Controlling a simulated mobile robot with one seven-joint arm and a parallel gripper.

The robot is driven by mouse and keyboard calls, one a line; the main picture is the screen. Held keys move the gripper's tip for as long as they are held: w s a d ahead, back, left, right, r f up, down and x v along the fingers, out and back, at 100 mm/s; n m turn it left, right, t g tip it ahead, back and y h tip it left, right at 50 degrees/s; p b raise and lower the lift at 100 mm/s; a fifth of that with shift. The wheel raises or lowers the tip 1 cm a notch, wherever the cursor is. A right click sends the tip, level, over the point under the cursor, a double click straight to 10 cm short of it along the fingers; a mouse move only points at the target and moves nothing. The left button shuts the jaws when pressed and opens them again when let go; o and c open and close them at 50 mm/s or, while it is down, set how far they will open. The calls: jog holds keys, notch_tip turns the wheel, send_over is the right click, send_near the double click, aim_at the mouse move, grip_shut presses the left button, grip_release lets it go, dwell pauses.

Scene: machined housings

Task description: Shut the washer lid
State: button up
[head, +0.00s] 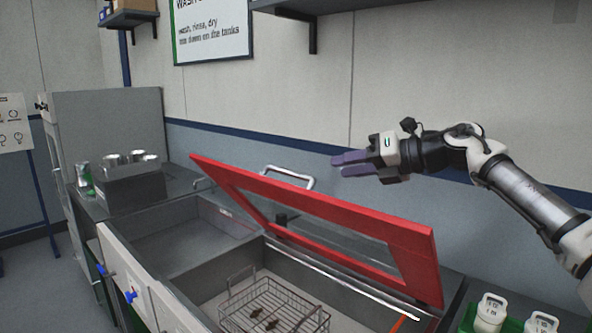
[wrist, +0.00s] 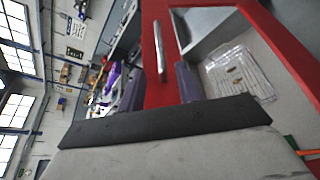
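The washer lid (head: 330,212) is a red frame with a clear window, tilted up and open over the right-hand tank. A silver bar handle (head: 312,183) shows beyond its raised edge. In the wrist view the red lid (wrist: 158,92) and its silver handle (wrist: 160,48) lie beyond the fingers. My gripper (head: 340,164) has purple fingers, held apart and empty, above the lid and to the right of the handle. In the wrist view a gap shows between the fingers (wrist: 160,90), with red lid behind it. I cannot tell how far off the lid is.
A wire basket (head: 262,312) with small dark parts sits in the open tank. Another tank (head: 185,240) is to the left. A grey bin of cans (head: 132,188) and a green can (head: 84,178) stand behind. White bottles (head: 490,310) stand at lower right. A shelf (head: 330,6) hangs above.

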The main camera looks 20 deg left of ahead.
aim_at(296, 175)
jog(key=p+x, duration=0.3)
jog(key=x, duration=0.8)
jog(key=shift+a+r, duration=0.1)
jog(key=shift+a, duration=0.05)
jog(key=shift+a+f+p, duration=0.3)
jog(key=shift+a+p, duration=0.1)
jog(key=shift+a, duration=0.2)
jog(key=shift+c, duration=0.4)
jog(key=shift+w, duration=0.1)
grip_shut()
